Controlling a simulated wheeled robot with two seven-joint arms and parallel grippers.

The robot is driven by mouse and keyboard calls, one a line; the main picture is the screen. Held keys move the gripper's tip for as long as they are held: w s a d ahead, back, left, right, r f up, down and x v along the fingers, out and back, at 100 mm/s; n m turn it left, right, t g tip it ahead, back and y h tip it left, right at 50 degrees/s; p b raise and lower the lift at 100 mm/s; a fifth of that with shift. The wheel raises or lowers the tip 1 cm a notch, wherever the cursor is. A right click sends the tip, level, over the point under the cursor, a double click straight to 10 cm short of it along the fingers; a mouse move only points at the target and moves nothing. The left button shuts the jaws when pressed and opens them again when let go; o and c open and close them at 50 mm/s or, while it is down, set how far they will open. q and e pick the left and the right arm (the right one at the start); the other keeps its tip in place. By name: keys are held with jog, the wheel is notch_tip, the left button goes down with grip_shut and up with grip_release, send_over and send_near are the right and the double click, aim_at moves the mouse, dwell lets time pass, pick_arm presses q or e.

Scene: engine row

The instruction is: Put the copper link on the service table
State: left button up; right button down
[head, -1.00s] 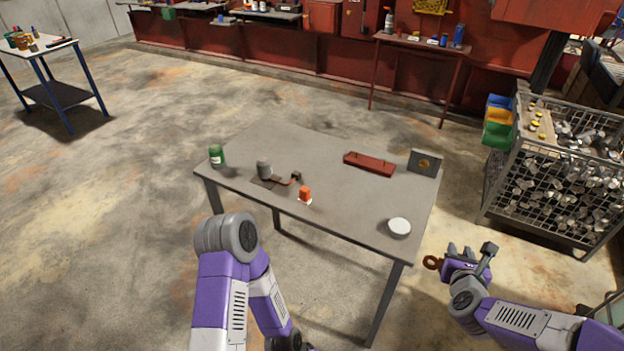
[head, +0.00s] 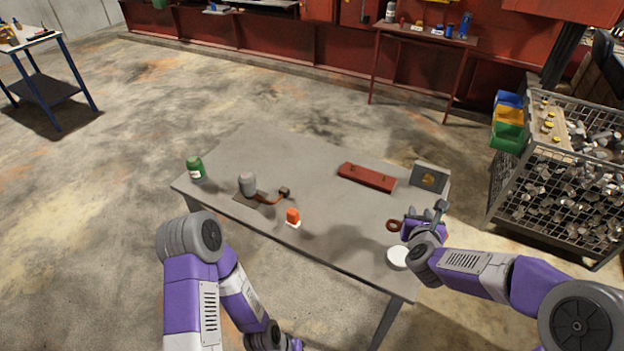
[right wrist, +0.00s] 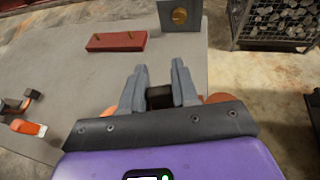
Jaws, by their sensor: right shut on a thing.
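The copper link (head: 393,225) shows as a copper ring sticking out on the left side of my right gripper (head: 420,220). In the right wrist view the fingers (right wrist: 159,78) are closed on its dark middle part (right wrist: 159,97), with copper ends (right wrist: 220,98) showing on both sides. The gripper holds it above the right part of the grey table (head: 330,245), close to the white round disc (head: 398,257); the exact height is unclear.
On the table are a green can (head: 195,168), a grey cylinder (head: 247,184) with a copper strip and dark block (head: 285,191), an orange piece (head: 293,216), a red bar (head: 367,177) and a grey plate (head: 430,177). A wire cage (head: 510,195) stands right. The table's middle is clear.

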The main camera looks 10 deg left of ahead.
jog(key=w+a+f+m+h+b, duration=0.2)
jog(key=w+a+b, duration=0.1)
jog(key=w+a, duration=0.4)
jog(key=h+b, duration=0.1)
jog(key=b, duration=0.3)
send_over(352, 219)
jog(key=shift+m+g, duration=0.4)
notch_tip(352, 219, down, 6)
jog(key=shift+w+a+r, duration=0.1)
jog(key=shift+r, duration=0.15)
jog(key=shift+f+b, duration=0.75)
jog(key=shift+f, duration=2)
